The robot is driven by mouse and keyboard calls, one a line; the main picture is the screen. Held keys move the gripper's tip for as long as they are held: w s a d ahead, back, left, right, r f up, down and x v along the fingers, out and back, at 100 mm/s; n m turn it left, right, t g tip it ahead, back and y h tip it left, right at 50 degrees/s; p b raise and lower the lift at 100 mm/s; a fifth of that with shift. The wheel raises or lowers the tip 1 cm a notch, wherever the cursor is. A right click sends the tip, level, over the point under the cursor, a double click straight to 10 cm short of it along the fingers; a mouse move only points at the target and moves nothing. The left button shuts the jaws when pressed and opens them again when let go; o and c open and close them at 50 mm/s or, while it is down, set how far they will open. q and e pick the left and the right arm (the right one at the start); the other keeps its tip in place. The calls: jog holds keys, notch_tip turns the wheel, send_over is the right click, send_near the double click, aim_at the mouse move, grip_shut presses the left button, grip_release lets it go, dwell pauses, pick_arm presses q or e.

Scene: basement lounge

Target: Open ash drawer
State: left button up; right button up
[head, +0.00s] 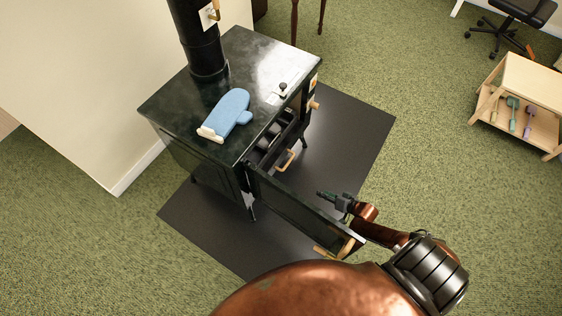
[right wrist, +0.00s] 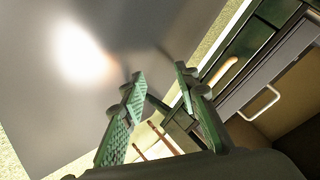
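The black stove (head: 185,105) stands on a dark floor mat, with a large front door (head: 300,205) swung open toward me. My left gripper is out of view.
The open door's far end, with a wooden handle (head: 333,251), is close to my right arm. A blue oven mitt (head: 228,112) lies on the stove top. The mat (head: 350,125) is clear to the right. A wooden shelf (head: 530,80) stands farther right.

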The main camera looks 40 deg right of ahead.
jog(key=w+m+t+y+b, duration=0.2)
jog(key=w+m+b, duration=0.1)
jog(key=w+b, duration=0.65)
jog(key=m+t+y+b, duration=0.2)
jog(key=m+b, duration=0.2)
jog(key=b, duration=0.1)
send_near(288, 162)
jog(key=w+f, duration=0.2)
jog(key=w, duration=0.1)
jog(key=x, duration=0.2)
jog(key=b+x, duration=0.1)
jog(key=x, duration=0.1)
jog(key=b+x, duration=0.1)
jog(key=x, duration=0.1)
jog(key=shift+a+r, duration=0.2)
jog(key=shift+a, duration=0.1)
jog(key=shift+w+a+b, duration=0.15)
jog(key=shift+w+b, duration=0.2)
jog(key=shift+w, duration=0.05)
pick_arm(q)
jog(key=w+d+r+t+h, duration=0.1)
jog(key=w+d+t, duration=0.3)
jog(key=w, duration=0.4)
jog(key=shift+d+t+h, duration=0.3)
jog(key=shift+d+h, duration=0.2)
pick_arm(e)
jog(key=shift+r, duration=0.1)
